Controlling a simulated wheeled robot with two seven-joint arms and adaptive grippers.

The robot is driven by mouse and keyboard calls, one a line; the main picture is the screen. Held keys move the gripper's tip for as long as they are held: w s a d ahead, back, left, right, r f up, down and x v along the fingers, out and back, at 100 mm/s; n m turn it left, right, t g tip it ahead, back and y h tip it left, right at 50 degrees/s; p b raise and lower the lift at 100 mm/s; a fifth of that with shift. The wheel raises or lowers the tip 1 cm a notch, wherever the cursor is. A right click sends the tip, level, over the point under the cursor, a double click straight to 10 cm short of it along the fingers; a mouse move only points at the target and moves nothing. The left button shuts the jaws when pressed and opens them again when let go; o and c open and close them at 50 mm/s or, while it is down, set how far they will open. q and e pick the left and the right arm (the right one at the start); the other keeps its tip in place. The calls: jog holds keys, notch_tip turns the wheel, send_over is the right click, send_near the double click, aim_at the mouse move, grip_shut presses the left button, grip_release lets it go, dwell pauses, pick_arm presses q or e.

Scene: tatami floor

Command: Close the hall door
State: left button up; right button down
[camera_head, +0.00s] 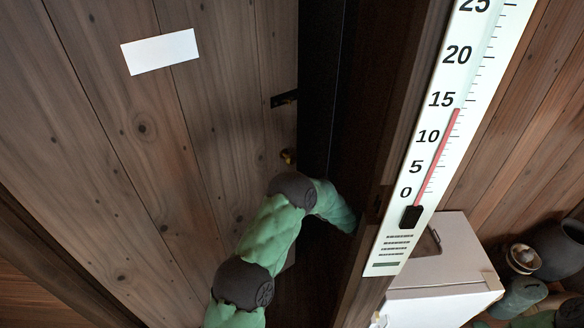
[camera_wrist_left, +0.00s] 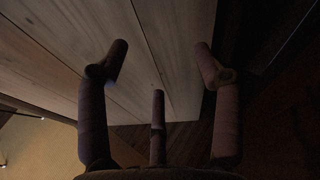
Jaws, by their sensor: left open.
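The hall door (camera_head: 225,75) is a wooden plank panel filling the left of the head view, with a white label (camera_head: 160,52). A black latch piece (camera_head: 284,98) and a small brass knob (camera_head: 288,156) sit near its right edge. A dark gap shows between that edge and the dark post, so the door looks ajar. My green left arm reaches up across the lower door and bends right at the gap; its gripper is hidden there. In the left wrist view my left gripper (camera_wrist_left: 161,65) is open and empty, with pale planks (camera_wrist_left: 175,30) beyond its fingers; contact cannot be told. My right gripper is not in view.
A large thermometer (camera_head: 432,130) hangs on the dark post right of the gap. A white box-like cabinet (camera_head: 445,270) stands below it. Dark pots or jars (camera_head: 560,250) crowd the lower right. Dark floor shows at the gap's foot.

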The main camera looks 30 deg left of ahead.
aim_at(293, 162)
pick_arm(q)
jog(key=w+r+t+y, duration=0.2)
jog(key=w+r+y, duration=0.1)
jog(key=r, duration=0.4)
jog(key=b+x, duration=0.2)
jog(key=x, duration=0.8)
jog(key=shift+w+a+b, duration=0.15)
jog(key=shift+a+b, duration=0.1)
jog(key=shift+b, duration=0.1)
grip_shut()
jog(key=s+d+m+t+h+p, duration=0.1)
jog(key=s+d+t, duration=0.1)
jog(key=s+d, duration=0.3)
jog(key=d, duration=0.3)
jog(key=shift+d, duration=0.15)
